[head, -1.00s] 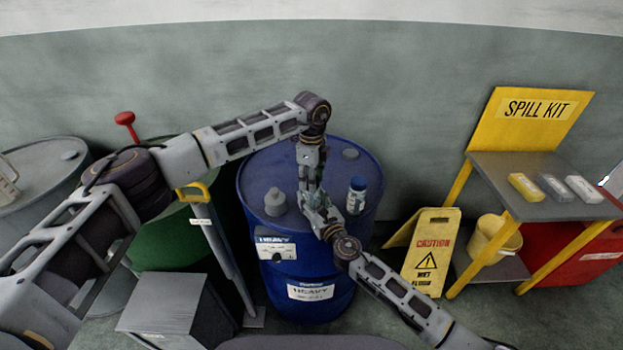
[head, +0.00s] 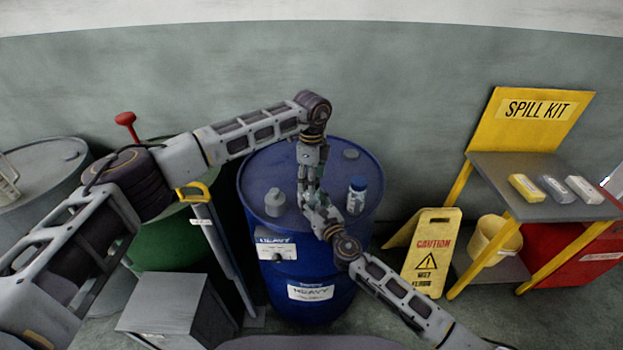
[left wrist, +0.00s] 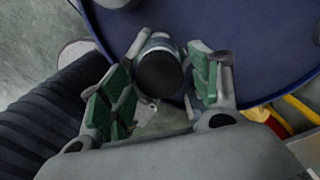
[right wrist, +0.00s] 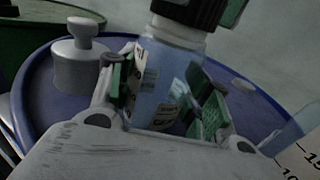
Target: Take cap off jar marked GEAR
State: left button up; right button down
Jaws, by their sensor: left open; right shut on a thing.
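A clear bluish jar (right wrist: 160,85) with a black cap (right wrist: 185,12) stands out in the right wrist view; its label is partly hidden, with letters like "GE" showing. My right gripper (right wrist: 162,78) is shut on the jar's body, one finger on each side, below the cap. In the left wrist view the black cap (left wrist: 159,72) is seen from its top end. My left gripper (left wrist: 160,82) is open, its green-padded fingers on either side of the cap. In the head view my left gripper (head: 309,168) and right gripper (head: 311,196) meet over the drum and hide the jar.
A blue drum (head: 262,180) lies under both grippers. On its top stand a grey bottle-like fitting (head: 275,202) and a blue-capped jar (head: 357,195), close to the grippers. A yellow caution sign (head: 430,252) and spill kit stand (head: 540,165) are at the right.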

pick_arm(q)
jog(key=shift+r, duration=2.15)
jog(key=shift+c, duration=0.3)
